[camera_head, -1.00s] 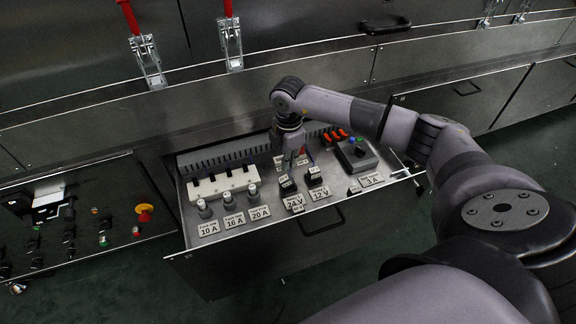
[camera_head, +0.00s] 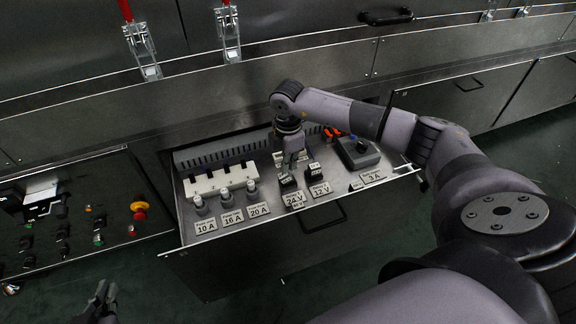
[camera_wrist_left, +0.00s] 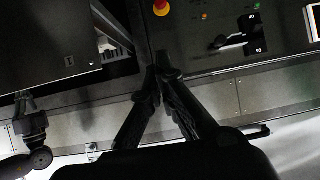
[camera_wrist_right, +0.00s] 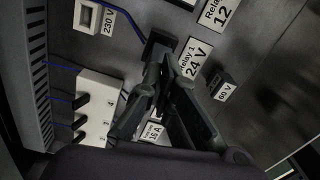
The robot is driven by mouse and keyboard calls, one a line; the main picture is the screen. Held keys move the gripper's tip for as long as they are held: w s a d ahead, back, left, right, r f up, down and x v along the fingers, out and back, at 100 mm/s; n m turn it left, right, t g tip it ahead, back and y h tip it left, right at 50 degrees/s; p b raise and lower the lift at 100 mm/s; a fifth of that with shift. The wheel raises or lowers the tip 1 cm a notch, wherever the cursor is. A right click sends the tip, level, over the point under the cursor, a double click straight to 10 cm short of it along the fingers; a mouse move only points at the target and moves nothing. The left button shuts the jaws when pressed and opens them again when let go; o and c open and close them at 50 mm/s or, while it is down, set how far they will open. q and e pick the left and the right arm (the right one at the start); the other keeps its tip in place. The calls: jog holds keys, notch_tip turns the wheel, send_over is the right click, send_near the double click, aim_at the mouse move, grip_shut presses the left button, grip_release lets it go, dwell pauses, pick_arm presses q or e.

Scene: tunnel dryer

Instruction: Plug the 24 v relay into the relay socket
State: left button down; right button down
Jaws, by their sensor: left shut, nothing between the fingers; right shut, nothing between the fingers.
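A black block (camera_head: 288,181) sits in the open drawer behind the label "24 V" (camera_head: 294,199). In the right wrist view the block (camera_wrist_right: 155,43) adjoins the "Relay 1 24 V" label (camera_wrist_right: 193,58). I cannot tell whether it is the bare relay socket or has a relay in it. My right gripper (camera_head: 291,165) is shut and empty, pointing down just behind this block; in its wrist view the fingertips (camera_wrist_right: 163,60) overlap the block's edge, contact unclear. My left gripper (camera_head: 104,292) is shut and empty, low at left, away from the drawer.
A second black block (camera_head: 314,171) stands behind the "12 V" label (camera_head: 319,189). A small "60 V" piece (camera_wrist_right: 221,86) lies near the 24 V label. A control panel (camera_head: 75,225) is at left.

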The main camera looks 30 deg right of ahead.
pick_arm(q)
jog(key=shift+w+d+r+t+h, duration=0.2)
jog(key=shift+w+r+t, duration=0.2)
jog(key=shift+r, duration=0.15)
jog(key=shift+w+d+r+t+h, duration=0.1)
jog(key=shift+w+d+r+t, duration=0.05)
jog(key=shift+w+r+t, duration=0.3)
pick_arm(e)
jog(key=shift+f, duration=0.25)
pick_arm(q)
jog(key=shift+w+d+r+b, duration=0.1)
jog(key=shift+r+b, duration=0.2)
jog(key=shift+r, duration=0.1)
pick_arm(e)
jog(key=shift+f, duration=0.4)
pick_arm(q)
jog(key=shift+w+r+t, duration=0.1)
jog(key=shift+r+t, duration=0.15)
pick_arm(e)
jog(key=shift+s+f, duration=0.1)
jog(key=shift+f, duration=0.05)
pick_arm(q)
jog(key=shift+w+d+r, duration=0.1)
jog(key=shift+w+r, duration=0.05)
jog(key=shift+r, duration=0.25)
pick_arm(e)
jog(key=shift+s+f, duration=0.1)
jog(key=shift+f, duration=0.1)
